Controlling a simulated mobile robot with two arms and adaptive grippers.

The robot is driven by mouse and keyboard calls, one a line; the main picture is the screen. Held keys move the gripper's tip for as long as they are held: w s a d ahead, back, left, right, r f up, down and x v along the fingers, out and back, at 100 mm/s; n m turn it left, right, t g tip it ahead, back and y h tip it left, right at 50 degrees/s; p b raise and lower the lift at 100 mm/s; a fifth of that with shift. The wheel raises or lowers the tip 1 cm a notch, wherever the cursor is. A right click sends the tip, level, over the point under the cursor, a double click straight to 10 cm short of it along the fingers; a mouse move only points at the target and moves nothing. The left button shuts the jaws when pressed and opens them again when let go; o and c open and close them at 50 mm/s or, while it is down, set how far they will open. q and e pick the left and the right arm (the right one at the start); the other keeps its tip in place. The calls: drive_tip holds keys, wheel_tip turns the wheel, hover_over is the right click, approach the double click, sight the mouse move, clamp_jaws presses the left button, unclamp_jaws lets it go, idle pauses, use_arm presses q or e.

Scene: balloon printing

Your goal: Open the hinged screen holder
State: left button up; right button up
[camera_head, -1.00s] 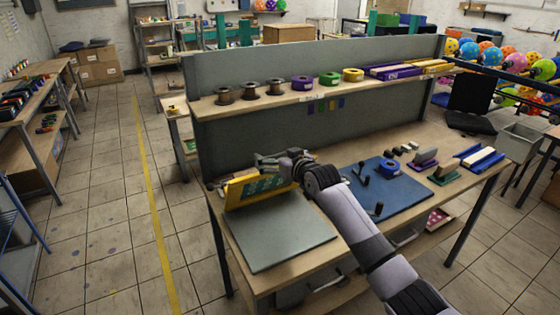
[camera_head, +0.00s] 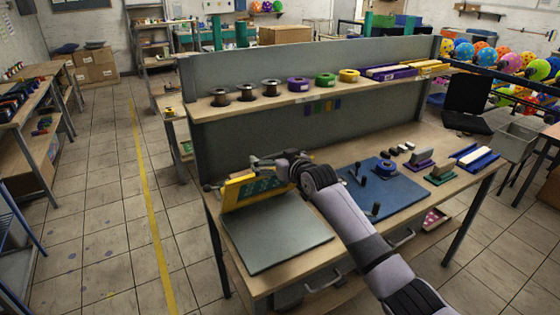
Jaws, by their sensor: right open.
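The hinged screen holder (camera_head: 240,192) is a yellow frame with a green screen at the back left of the workbench. It stands tilted up steeply behind a flat grey plate (camera_head: 272,235). My right arm reaches in from the lower right. My right gripper (camera_head: 262,162) is open at the top edge of the holder, near its upper right corner. Whether its fingers touch the frame is too small to tell. My left gripper is not in view.
A blue mat (camera_head: 388,196) with dark handles and a blue tape roll (camera_head: 386,167) lies to the right. Squeegee-like tools (camera_head: 440,174) stand farther right. A shelf (camera_head: 270,105) with several spools runs above the bench. The grey plate is clear.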

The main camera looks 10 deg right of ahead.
drive_tip(key=v, duration=1.2)
drive_tip(key=shift+f, duration=0.1)
